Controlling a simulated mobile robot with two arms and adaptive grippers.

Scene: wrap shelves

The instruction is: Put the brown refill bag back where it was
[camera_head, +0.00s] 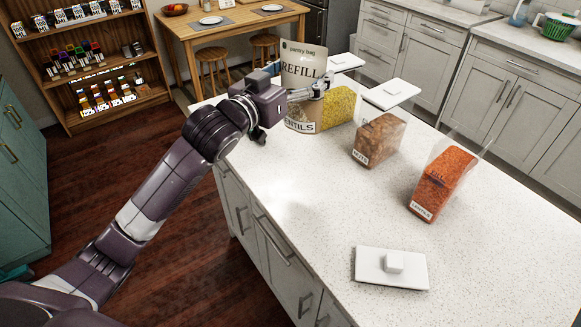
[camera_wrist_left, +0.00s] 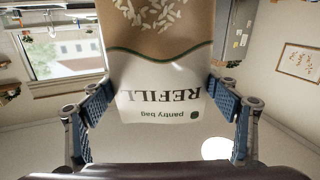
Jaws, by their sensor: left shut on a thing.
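The brown refill bag (camera_head: 303,70) stands upright at the far left end of the white island counter, with a pale top band reading REFILL. My left gripper (camera_head: 302,93) is shut on its upper part, with a finger at each side. In the left wrist view the bag (camera_wrist_left: 160,80) appears upside down between the fingers of my left gripper (camera_wrist_left: 162,88). The bag overlaps the clear container of yellow grains (camera_head: 340,105). I cannot tell whether its base touches the counter (camera_head: 300,185). My right gripper is out of view.
A container of brown nuts (camera_head: 380,138) and one of red lentils (camera_head: 443,180) stand to the right. A loose white lid (camera_head: 390,268) lies at the front. A wooden shelf (camera_head: 95,60) with several small items stands back left, beside a wooden table (camera_head: 230,38). The near-left counter is clear.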

